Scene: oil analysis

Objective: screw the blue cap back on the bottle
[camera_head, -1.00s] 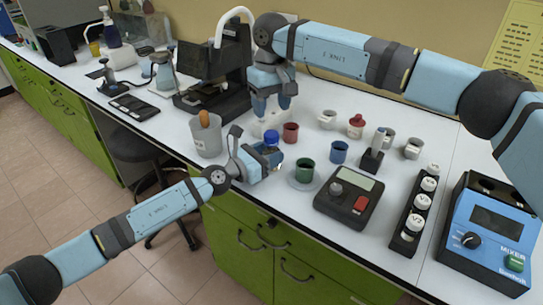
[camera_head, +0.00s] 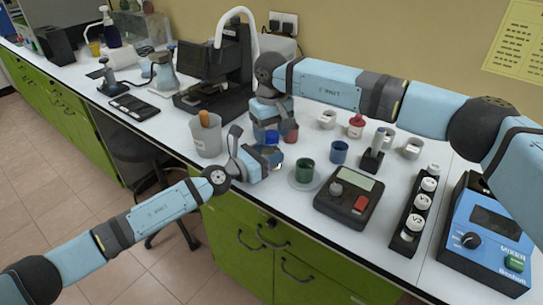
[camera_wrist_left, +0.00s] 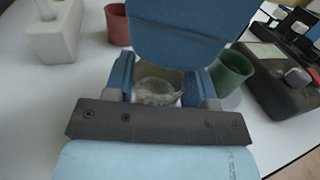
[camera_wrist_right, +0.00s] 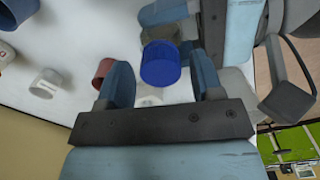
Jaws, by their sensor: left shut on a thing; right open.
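The clear bottle (camera_wrist_left: 158,88) is between the fingers of my left gripper (camera_wrist_left: 163,88), which is shut on it and holds it at the front of the bench. The blue cap (camera_wrist_right: 160,65) shows at the bottle's top and also in the head view (camera_head: 271,137). Whether it is seated on the neck I cannot tell. My right gripper (camera_wrist_right: 163,75) is open, pointing down, with its fingers on either side of the cap and apart from it. In the left wrist view my right gripper hides the cap.
A red cup (camera_head: 291,132) stands just behind the bottle, and a green cup (camera_head: 305,170) to its right. A beaker (camera_head: 207,140) stands at left. A scale-like device (camera_head: 350,193), a vial rack (camera_head: 408,235) and a blue mixer (camera_head: 490,235) stand to the right.

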